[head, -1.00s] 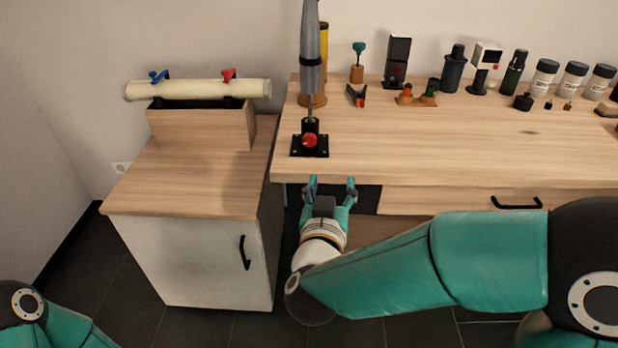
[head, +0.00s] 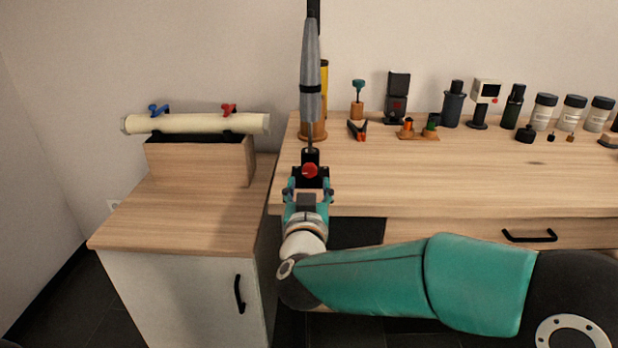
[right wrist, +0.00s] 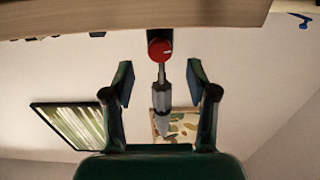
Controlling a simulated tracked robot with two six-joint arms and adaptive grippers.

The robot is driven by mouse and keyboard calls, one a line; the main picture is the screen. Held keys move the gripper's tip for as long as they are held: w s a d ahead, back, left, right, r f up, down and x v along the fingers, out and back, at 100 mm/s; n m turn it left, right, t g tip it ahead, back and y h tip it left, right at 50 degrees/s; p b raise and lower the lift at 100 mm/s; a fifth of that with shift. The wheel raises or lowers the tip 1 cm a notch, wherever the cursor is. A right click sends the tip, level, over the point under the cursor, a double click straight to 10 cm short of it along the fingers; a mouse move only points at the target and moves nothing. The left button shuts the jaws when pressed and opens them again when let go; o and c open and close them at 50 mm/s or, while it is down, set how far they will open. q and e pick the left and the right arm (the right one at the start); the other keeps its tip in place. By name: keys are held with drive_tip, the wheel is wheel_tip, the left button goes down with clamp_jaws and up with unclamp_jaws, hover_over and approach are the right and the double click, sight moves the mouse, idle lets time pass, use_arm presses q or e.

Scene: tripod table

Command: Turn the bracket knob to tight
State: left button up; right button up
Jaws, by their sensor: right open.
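The bracket knob (head: 310,171) is round and red, on the front of a black bracket (head: 311,157) at the near left edge of the wooden table. A grey folded tripod or umbrella-like pole (head: 310,70) stands upright from the bracket. My right gripper (head: 309,186) is open, just in front of and below the knob, with a finger to each side. My left gripper is not in view.
A side cabinet (head: 180,215) on the left carries a cream tube (head: 195,123) with blue and red clamps. Small tools, bottles and jars line the back of the table (head: 430,175). The table's middle is clear. A drawer handle (head: 529,236) is at the front.

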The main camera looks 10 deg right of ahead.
sight(310, 173)
drive_tip(key=shift+x, duration=2.7)
clamp_jaws()
